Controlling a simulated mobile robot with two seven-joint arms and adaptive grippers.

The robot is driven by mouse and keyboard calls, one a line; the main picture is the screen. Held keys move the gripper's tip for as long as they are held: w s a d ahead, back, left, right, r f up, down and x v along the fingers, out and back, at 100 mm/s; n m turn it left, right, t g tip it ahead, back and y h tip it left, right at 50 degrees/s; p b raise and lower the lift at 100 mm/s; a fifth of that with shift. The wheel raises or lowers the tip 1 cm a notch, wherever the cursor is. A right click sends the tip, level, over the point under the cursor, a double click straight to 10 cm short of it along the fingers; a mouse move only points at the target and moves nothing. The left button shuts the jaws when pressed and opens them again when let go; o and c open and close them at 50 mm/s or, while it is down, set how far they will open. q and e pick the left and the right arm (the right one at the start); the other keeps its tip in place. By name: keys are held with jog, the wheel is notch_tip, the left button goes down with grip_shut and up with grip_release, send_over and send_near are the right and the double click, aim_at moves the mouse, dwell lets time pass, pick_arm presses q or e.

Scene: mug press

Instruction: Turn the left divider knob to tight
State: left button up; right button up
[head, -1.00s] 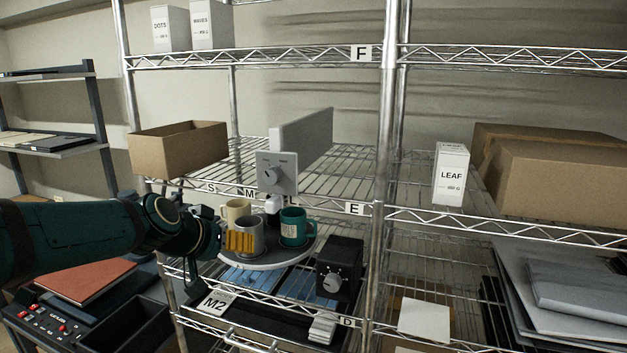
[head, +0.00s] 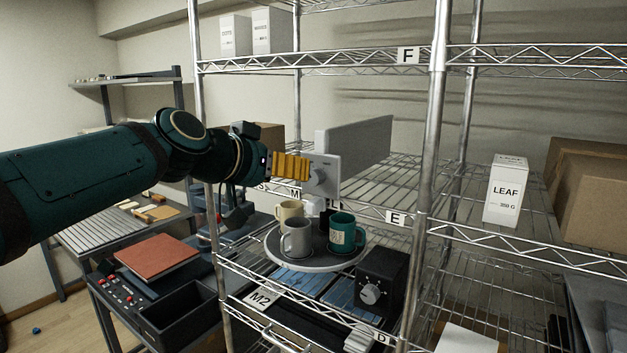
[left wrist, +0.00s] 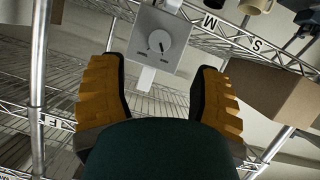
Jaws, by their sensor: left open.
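The divider knob (head: 319,177) is a grey dial on a light grey plate (head: 331,165) at the front end of a grey divider panel (head: 358,142) on the shelf marked E. My left gripper (head: 308,168), with ribbed yellow fingers, is in front of the plate in the head view. In the left wrist view its fingers (left wrist: 160,85) are spread apart, with nothing between them, and the knob lies beyond their tips. My right gripper is not in view.
Below is a round grey tray (head: 290,265) with a teal mug (head: 342,232), a grey mug (head: 296,238) and a cream mug (head: 288,212). A black box with a dial (head: 381,281) stands lower right. A cardboard box (head: 270,138) sits behind my gripper. A steel post (head: 432,120) rises to the right.

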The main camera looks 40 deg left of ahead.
aim_at(312, 178)
pick_arm(q)
jog(key=x, duration=0.8)
jog(key=shift+w+f, duration=0.15)
jog(key=shift+w, duration=0.25)
jog(key=shift+c, duration=0.2)
grip_shut()
